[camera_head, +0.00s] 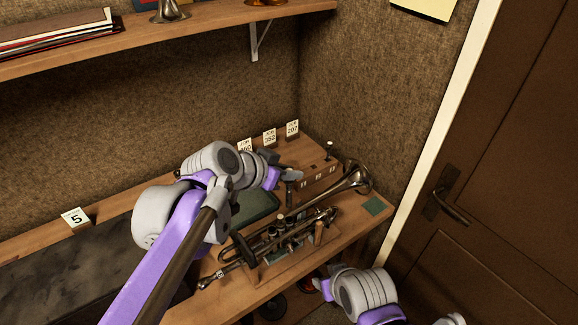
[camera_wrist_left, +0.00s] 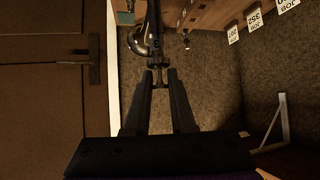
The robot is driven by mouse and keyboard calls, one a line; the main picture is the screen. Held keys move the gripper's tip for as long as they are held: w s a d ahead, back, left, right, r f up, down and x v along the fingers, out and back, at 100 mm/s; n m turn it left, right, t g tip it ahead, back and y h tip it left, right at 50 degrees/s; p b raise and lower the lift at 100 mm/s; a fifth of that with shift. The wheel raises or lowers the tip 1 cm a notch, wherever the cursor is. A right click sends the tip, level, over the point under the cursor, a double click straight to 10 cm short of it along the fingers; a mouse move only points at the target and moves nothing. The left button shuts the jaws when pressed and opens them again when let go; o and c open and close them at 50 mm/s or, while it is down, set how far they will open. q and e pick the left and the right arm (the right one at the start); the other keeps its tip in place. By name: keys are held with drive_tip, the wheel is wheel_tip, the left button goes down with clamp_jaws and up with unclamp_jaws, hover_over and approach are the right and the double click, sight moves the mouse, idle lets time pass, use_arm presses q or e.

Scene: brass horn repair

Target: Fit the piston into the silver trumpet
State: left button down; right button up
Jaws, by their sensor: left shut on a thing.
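The silver trumpet (camera_head: 290,223) lies on the wooden bench, its flared bell (camera_head: 352,180) toward the right back. The bell also shows in the left wrist view (camera_wrist_left: 146,38), just beyond the fingertips. My left gripper (camera_head: 291,175) is above the bench, behind the trumpet's valve section. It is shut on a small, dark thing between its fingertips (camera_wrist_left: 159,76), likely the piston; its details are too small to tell. My right gripper (camera_head: 323,287) is low, in front of the bench edge; its jaws are unclear.
A wooden block (camera_head: 318,180) with pale labels stands behind the trumpet, near the numbered job cards (camera_head: 292,129). A green tray (camera_head: 256,207) is left of it, and a green pad (camera_head: 375,206) lies at the right end. A shelf (camera_head: 210,25) overhangs the bench; a door (camera_head: 510,170) is at the right.

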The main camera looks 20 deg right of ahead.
sight(287, 186)
use_arm(q)
drive_tip(key=shift+s+f+b, duration=0.25)
drive_tip(key=shift+f+b, duration=0.05)
drive_tip(key=shift+f, duration=0.8)
drive_tip(key=shift+w+f+b, duration=0.1)
drive_tip(key=shift+f+b, duration=0.2)
drive_tip(key=shift+f, duration=0.5)
use_arm(e)
drive_tip(key=shift+s+f, duration=0.35)
drive_tip(key=shift+f, duration=0.2)
drive_tip(key=shift+s+f, duration=0.35)
drive_tip(key=shift+f, duration=0.2)
use_arm(q)
drive_tip(key=shift+p, duration=0.4)
use_arm(e)
drive_tip(key=shift+w+r, duration=0.3)
drive_tip(key=shift+r, duration=0.25)
use_arm(q)
wheel_tip(287, 186, down, 9)
drive_tip(key=b, duration=0.4)
use_arm(e)
wheel_tip(287, 186, down, 6)
drive_tip(key=s, duration=0.2)
drive_tip(key=shift+s+g, duration=0.3)
drive_tip(key=shift+g, duration=0.1)
idle(1.0)
use_arm(q)
drive_tip(key=shift+r, duration=0.1)
use_arm(e)
drive_tip(key=shift+r, duration=0.25)
